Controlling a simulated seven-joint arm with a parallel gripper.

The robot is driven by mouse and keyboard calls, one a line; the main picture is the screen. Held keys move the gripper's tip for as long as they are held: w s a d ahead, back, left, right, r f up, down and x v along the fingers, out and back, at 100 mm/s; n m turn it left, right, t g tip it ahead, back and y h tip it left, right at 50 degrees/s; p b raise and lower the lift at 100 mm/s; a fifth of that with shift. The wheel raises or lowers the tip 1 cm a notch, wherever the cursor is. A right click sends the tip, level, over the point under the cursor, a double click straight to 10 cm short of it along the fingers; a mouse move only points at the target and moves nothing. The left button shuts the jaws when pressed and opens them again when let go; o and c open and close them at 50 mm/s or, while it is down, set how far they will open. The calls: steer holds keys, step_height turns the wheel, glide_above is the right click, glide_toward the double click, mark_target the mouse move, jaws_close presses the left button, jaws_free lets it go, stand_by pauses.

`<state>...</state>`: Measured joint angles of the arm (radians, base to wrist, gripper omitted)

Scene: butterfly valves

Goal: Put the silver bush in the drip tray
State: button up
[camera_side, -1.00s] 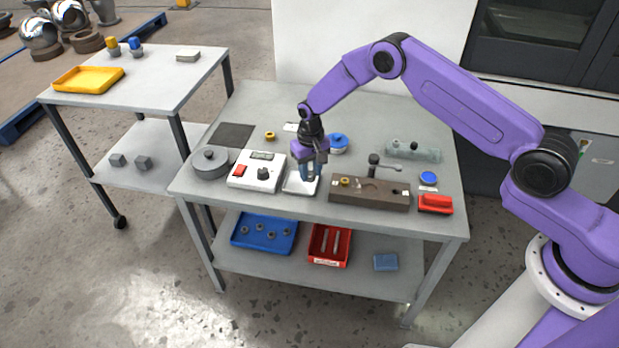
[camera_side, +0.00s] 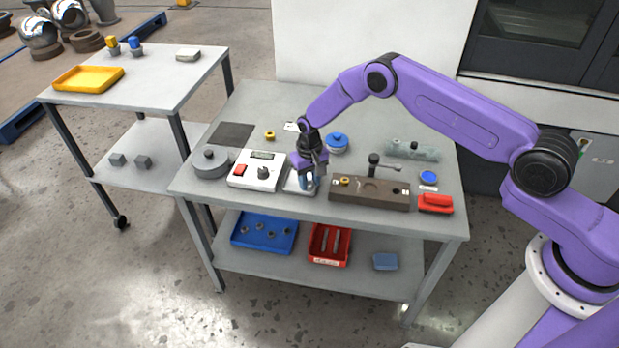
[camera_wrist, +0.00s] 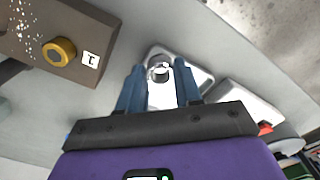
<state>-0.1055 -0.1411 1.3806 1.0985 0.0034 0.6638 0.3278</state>
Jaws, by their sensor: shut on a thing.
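The silver bush (camera_wrist: 160,72) is a small shiny ring, seen in the wrist view between my fingertips. My gripper (camera_wrist: 158,80) is shut on it. The drip tray, a shallow pale metal tray (camera_wrist: 203,77), is right below and around the bush in that view. In the side view the tray (camera_side: 290,188) lies on the bench, partly hidden by my gripper (camera_side: 309,181), which is low over it. I cannot tell whether the bush touches the tray floor.
A white box with a red switch (camera_side: 250,171) stands close left of the tray. A brown block (camera_side: 368,195) with a yellow bush (camera_wrist: 59,52) stands close right. A grey round pot (camera_side: 209,164) and a red item (camera_side: 435,203) sit farther out.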

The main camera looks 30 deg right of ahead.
steer(key=shift+f, duration=0.15)
steer(key=o, duration=1.1)
step_height(320, 180, up, 13)
